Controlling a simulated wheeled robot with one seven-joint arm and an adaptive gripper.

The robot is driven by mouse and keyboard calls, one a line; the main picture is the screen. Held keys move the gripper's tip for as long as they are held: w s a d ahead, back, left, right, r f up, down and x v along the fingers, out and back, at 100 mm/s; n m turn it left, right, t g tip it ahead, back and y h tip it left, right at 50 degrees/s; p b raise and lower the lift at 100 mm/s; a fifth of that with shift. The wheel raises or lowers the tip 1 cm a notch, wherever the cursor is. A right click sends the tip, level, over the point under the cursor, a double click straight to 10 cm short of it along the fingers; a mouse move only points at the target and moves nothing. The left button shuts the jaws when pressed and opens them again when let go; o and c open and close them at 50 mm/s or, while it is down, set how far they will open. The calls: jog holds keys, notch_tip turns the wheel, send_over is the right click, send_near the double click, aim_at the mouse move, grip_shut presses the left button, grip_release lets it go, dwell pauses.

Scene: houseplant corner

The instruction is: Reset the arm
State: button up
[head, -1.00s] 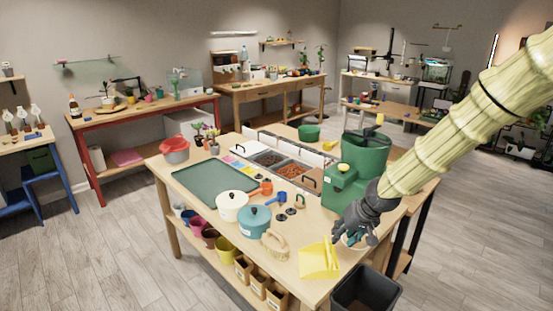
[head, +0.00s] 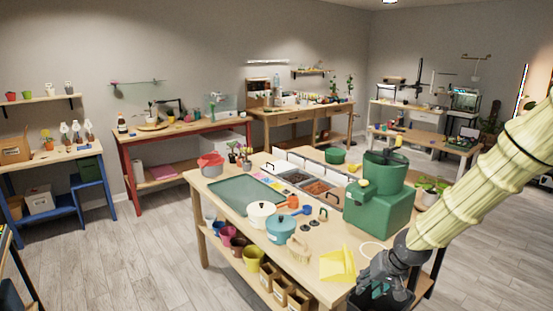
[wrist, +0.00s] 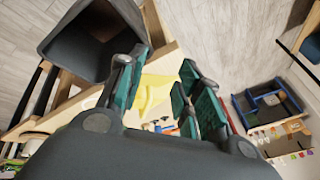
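My gripper (head: 378,290) is at the front right corner of the wooden potting table (head: 335,222) in the head view, in front of a dark bin that it partly hides. In the wrist view its green-padded fingers (wrist: 160,95) are spread apart with nothing between them. My arm reaches in from the right with a pale, ribbed cover.
A yellow dustpan (head: 338,264), a brush (head: 299,250), a blue pot (head: 281,230) and a white pot (head: 261,214) stand on the table. A green machine (head: 378,205) stands at its right end. The dark bin (wrist: 85,45) is close to my fingers. Floor is clear at left.

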jog(key=s+a+f+g, duration=0.2)
jog(key=s+a+f, duration=0.2)
jog(key=s+f, duration=1.35)
jog(key=s, duration=0.3)
jog(key=s+f+g+h, duration=0.1)
jog(key=s+f, duration=0.5)
jog(key=s, duration=0.4)
jog(key=s+f+n+g+h, duration=0.1)
jog(key=s+f, duration=0.5)
jog(key=s, duration=0.3)
jog(key=shift+s, duration=0.35)
